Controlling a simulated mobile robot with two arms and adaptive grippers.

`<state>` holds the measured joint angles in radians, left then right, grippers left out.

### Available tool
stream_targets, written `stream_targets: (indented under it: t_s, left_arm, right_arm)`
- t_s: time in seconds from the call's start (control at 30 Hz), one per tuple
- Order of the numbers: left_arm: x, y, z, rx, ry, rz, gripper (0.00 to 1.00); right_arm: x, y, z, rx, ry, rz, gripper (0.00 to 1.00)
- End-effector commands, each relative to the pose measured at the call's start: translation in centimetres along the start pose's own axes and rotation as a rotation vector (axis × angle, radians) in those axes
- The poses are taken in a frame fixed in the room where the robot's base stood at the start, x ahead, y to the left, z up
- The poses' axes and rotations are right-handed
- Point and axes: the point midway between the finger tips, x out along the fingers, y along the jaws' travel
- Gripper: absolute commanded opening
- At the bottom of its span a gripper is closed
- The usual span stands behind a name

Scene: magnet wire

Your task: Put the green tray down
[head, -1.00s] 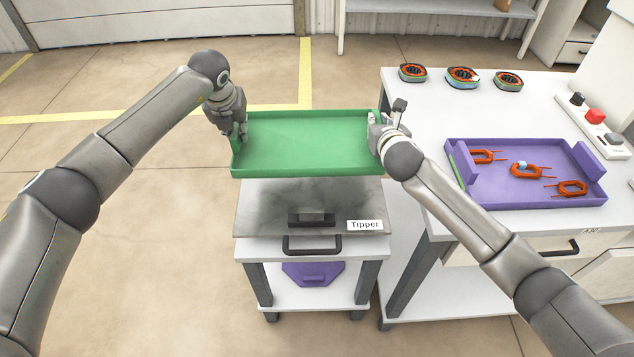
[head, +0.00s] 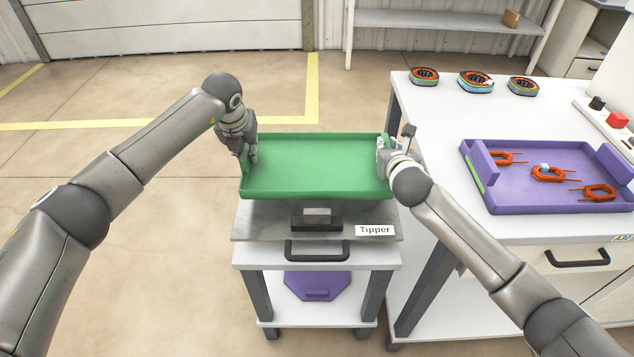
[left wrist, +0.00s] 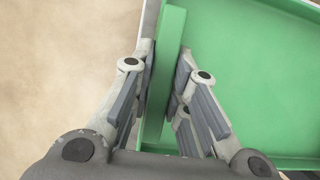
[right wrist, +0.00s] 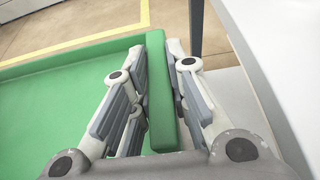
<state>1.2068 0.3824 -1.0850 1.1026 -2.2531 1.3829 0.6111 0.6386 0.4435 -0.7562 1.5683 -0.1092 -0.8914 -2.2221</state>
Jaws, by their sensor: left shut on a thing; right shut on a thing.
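The green tray (head: 315,168) is empty and looks level, over the Tipper stand (head: 262,222) in the head view. My left gripper (head: 249,160) is shut on the tray's left wall, and the left wrist view shows the fingers on both sides of that wall (left wrist: 166,75). My right gripper (head: 383,152) is shut on the right wall, which also shows between the fingers in the right wrist view (right wrist: 158,90). The tray hides the back of the stand's grey top. I cannot tell whether the tray's underside touches it.
A white table (head: 440,118) stands close at the right, with a purple tray (head: 535,208) holding orange coils and several ring-shaped parts at its back. A black handle (head: 317,250) fronts the stand. A purple piece (head: 318,286) lies on its lower shelf. Open floor lies at the left.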

Motion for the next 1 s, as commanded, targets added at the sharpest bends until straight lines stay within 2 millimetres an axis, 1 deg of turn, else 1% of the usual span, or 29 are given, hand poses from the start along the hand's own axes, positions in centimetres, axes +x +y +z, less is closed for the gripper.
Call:
stream_targets:
  t_s: [0.27, 1.0]
  left_arm:
    - [0.5, 0.0, -0.1, -0.002, -0.002, 0.0, 0.0]
    - [3.6, 0.0, -1.5, -0.002, -0.002, -0.001, 0.0]
  right_arm:
    - [0.2, 0.0, -0.4, 0.001, -0.002, 0.0, 0.0]
    - [1.5, 0.0, -3.6, 0.001, -0.002, 0.0, 0.0]
